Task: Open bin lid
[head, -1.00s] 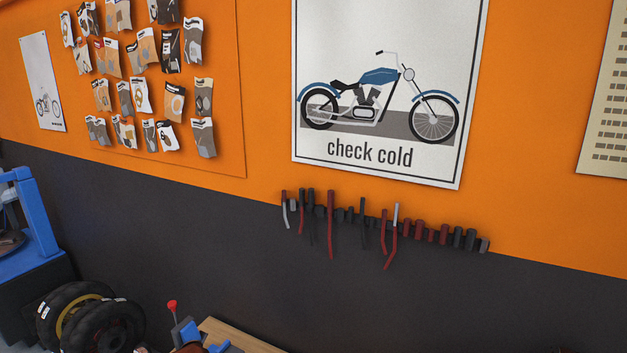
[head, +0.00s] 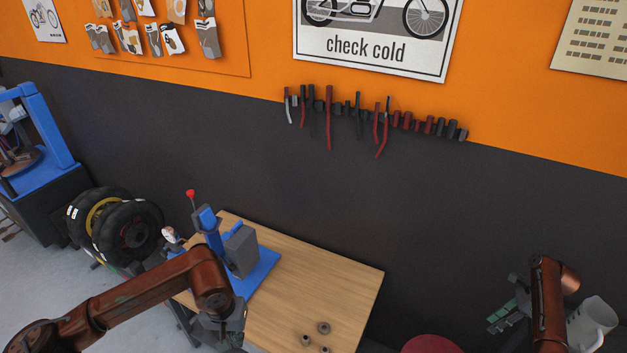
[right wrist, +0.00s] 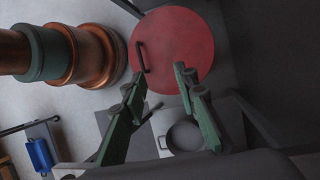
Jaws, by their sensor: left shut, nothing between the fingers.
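The bin's red round lid (right wrist: 196,40) is in the right wrist view, with a dark bar handle (right wrist: 141,56) near its left edge. It looks closed, and the bin's body is hidden. In the head view only the lid's top edge (head: 432,345) shows at the bottom. My right gripper (right wrist: 158,76) is open, its green fingers apart with nothing between them; the lid lies beyond the fingertips. The right gripper (head: 503,314) is also at the right in the head view. My left gripper (head: 222,330) is shut and empty over the workbench, partly cut off by the frame.
A wooden workbench (head: 340,285) carries a blue-and-grey tool (head: 235,250) and small round parts (head: 323,328). Tyres (head: 118,228) and a blue machine (head: 45,130) stand left. A white jug-like thing (head: 592,322) is at the right. The dark wall with a tool rack (head: 400,120) is behind.

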